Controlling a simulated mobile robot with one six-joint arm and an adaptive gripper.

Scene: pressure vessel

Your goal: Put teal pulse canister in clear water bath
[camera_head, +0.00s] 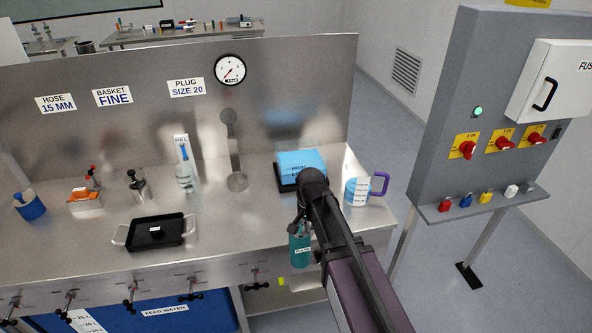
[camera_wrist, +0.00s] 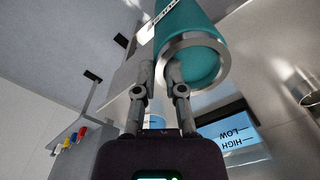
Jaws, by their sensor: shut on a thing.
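The teal pulse canister (camera_head: 300,250) hangs at the front edge of the steel bench in the head view. It has a label and looks upright there. My gripper (camera_head: 301,224) is shut on it near its top. In the wrist view my gripper's fingers (camera_wrist: 160,72) meet the metal rim of the canister (camera_wrist: 196,48). The clear water bath (camera_head: 302,161) holds blue water and stands on a dark base at the back right of the bench, beyond my gripper. Its HIGH and LOW marks show in the wrist view (camera_wrist: 230,132). My arm hides part of its front.
A measuring jug (camera_head: 357,192) with a purple handle stands right of the bath. A black tray (camera_head: 155,232) lies left of centre. A labelled cylinder (camera_head: 186,174) stands further back. The bench between tray and bath is clear. A grey switch panel (camera_head: 500,100) stands at right.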

